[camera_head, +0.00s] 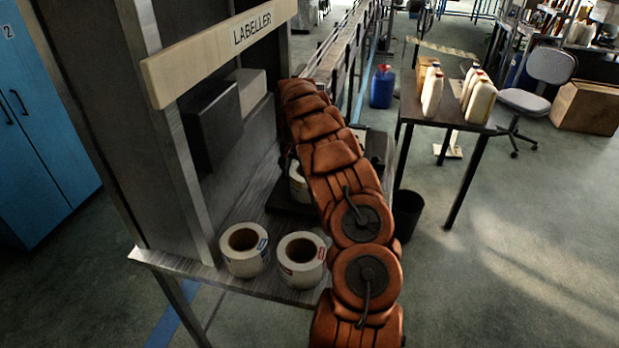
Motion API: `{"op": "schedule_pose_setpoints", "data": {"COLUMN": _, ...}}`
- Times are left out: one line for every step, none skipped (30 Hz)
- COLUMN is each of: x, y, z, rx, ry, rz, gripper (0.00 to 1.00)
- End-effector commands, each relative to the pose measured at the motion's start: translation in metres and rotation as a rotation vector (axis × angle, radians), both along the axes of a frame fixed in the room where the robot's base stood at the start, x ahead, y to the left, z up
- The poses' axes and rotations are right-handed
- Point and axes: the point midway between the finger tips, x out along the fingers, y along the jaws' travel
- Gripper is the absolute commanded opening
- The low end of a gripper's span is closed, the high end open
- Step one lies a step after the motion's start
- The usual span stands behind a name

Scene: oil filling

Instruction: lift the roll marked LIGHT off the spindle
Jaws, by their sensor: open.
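A white roll (298,187) stands on the dark base (284,200) of the labeller, partly hidden behind my arm. Its marking cannot be read, and the spindle is hidden. Two more white rolls with brown cores stand on the metal shelf in front. The left roll (243,264) carries a bluish mark, and the right roll (302,276) carries a reddish mark. Neither can be read. My orange arm reaches from the bottom of the picture up past the shelf's right side. My gripper cannot be made out, so its position relative to the rolls is hidden.
The labeller's upright frame and sign (252,34) stand left of the arm. A dark box (212,125) is mounted inside. A table (455,115) with white bottles stands to the right, with a black bin (407,213) near it. The floor at lower right is clear.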

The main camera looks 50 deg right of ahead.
Motion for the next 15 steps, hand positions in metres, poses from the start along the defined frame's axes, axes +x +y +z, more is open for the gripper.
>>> {"op": "schedule_pose_setpoints", "data": {"x": -0.002, "y": -0.001, "z": -0.004, "rx": 0.002, "ry": 0.002, "rz": -0.002, "gripper": 0.53}}
{"op": "schedule_pose_setpoints", "data": {"x": -0.002, "y": 0.0, "z": -0.007, "rx": 0.003, "ry": 0.003, "rz": -0.002, "gripper": 0.53}}
{"op": "schedule_pose_setpoints", "data": {"x": -0.001, "y": 0.0, "z": -0.01, "rx": 0.003, "ry": 0.003, "rz": -0.001, "gripper": 0.53}}
{"op": "schedule_pose_setpoints", "data": {"x": -0.001, "y": 0.001, "z": -0.012, "rx": 0.004, "ry": 0.003, "rz": 0.0, "gripper": 0.53}}
{"op": "schedule_pose_setpoints", "data": {"x": -0.001, "y": 0.001, "z": -0.013, "rx": 0.004, "ry": 0.003, "rz": 0.0, "gripper": 0.53}}
{"op": "schedule_pose_setpoints", "data": {"x": -0.001, "y": 0.001, "z": -0.014, "rx": 0.003, "ry": 0.003, "rz": 0.0, "gripper": 0.53}}
{"op": "schedule_pose_setpoints", "data": {"x": -0.001, "y": 0.001, "z": -0.015, "rx": 0.003, "ry": 0.003, "rz": 0.0, "gripper": 0.53}}
{"op": "schedule_pose_setpoints", "data": {"x": -0.001, "y": 0.001, "z": -0.015, "rx": 0.003, "ry": 0.003, "rz": 0.0, "gripper": 0.53}}
{"op": "schedule_pose_setpoints", "data": {"x": -0.001, "y": 0.001, "z": -0.015, "rx": 0.004, "ry": 0.002, "rz": -0.001, "gripper": 0.53}}
{"op": "schedule_pose_setpoints", "data": {"x": -0.001, "y": 0.001, "z": -0.015, "rx": 0.004, "ry": 0.002, "rz": -0.001, "gripper": 0.53}}
{"op": "schedule_pose_setpoints", "data": {"x": -0.001, "y": 0.001, "z": -0.015, "rx": 0.004, "ry": 0.002, "rz": -0.001, "gripper": 0.53}}
{"op": "schedule_pose_setpoints", "data": {"x": -0.001, "y": 0.001, "z": -0.015, "rx": 0.003, "ry": 0.003, "rz": -0.001, "gripper": 0.53}}
{"op": "schedule_pose_setpoints", "data": {"x": -0.001, "y": 0.0, "z": -0.015, "rx": 0.003, "ry": 0.003, "rz": -0.001, "gripper": 0.51}}
{"op": "schedule_pose_setpoints", "data": {"x": -0.001, "y": 0.001, "z": -0.015, "rx": 0.003, "ry": 0.003, "rz": -0.001, "gripper": 0.48}}
{"op": "schedule_pose_setpoints", "data": {"x": -0.001, "y": 0.001, "z": -0.015, "rx": 0.003, "ry": 0.003, "rz": -0.001, "gripper": 0.44}}
